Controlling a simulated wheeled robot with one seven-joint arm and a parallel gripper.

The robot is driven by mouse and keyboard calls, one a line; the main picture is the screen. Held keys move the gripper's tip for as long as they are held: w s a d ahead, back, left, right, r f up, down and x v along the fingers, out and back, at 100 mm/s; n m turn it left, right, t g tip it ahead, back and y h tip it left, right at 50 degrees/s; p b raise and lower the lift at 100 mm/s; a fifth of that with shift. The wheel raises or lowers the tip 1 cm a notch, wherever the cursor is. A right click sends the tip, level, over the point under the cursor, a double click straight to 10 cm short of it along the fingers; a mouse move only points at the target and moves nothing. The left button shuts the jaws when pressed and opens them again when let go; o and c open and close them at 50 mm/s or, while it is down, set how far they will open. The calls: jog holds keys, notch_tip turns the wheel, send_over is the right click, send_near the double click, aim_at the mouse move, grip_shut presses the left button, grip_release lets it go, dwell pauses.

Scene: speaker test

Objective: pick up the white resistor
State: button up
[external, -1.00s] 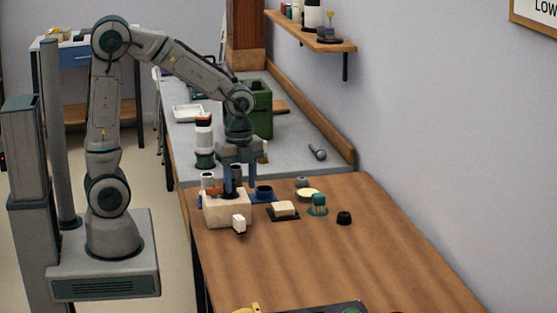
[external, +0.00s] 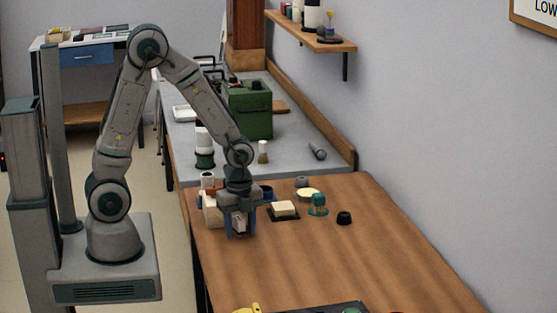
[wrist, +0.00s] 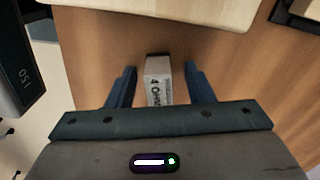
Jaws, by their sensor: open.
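The white resistor (wrist: 158,82) is a small pale block with dark lettering on its side. In the wrist view it stands between my two blue fingers, with a gap on each side. In the external view it shows as a small white piece (external: 239,225) between the fingers, partly hidden by them. My gripper (external: 240,232) points down over it near the table's left edge and is open; it also shows in the wrist view (wrist: 158,85). I cannot tell how far the fingertips are above the table.
A cream box (external: 211,212) stands just behind my gripper. A beige block on a dark base (external: 284,209), a green part (external: 318,204) and a black knob (external: 344,218) are to the right. The wooden table (external: 330,260) is clear in the middle.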

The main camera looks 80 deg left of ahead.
grip_shut()
jog(key=shift+r, duration=0.1)
